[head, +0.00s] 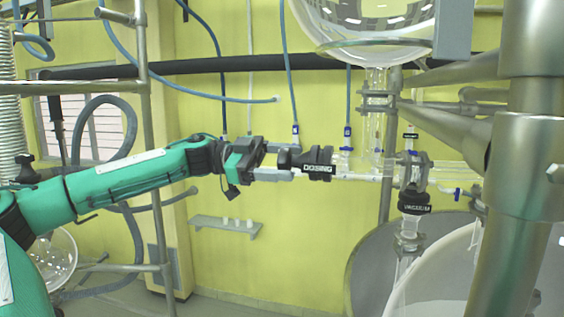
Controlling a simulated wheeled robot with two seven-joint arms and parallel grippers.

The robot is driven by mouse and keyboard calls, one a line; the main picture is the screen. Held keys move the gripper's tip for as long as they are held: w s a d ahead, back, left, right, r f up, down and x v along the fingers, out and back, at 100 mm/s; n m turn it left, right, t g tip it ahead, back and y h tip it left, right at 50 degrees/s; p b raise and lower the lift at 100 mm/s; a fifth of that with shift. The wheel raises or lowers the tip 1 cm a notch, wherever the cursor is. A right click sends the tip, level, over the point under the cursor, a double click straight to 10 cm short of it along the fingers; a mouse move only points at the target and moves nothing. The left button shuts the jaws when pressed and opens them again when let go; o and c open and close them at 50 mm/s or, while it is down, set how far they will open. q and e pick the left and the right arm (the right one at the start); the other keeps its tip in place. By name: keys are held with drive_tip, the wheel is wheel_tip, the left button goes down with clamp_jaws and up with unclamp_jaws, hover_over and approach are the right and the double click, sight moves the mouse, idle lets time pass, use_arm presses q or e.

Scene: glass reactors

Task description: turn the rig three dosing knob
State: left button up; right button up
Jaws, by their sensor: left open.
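The black dosing knob (318,164), marked "DOSING", sits at the left end of a horizontal glass tube in the middle of the head view. My left gripper (287,161) comes in from the left with its fingers open, one above the other. The fingertips are at the knob's left end; I cannot tell whether they touch it. A second black knob marked "VACUUM" (414,203) sits lower right on the vertical glass valve. My right gripper is not in view.
A round glass vessel (365,25) hangs above right. Thick steel pipes (523,180) stand at the right, in front of large rounded vessels. A small shelf (225,227) is on the yellow wall. Blue hoses hang behind my left arm.

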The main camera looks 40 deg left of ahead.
use_arm(q)
drive_tip(key=shift+s+a+f+b, duration=0.1)
drive_tip(key=shift+s+a+b, duration=0.05)
drive_tip(key=shift+a+b, duration=0.15)
drive_tip(key=b+v, duration=0.7)
drive_tip(key=v, duration=0.6)
idle(6.4)
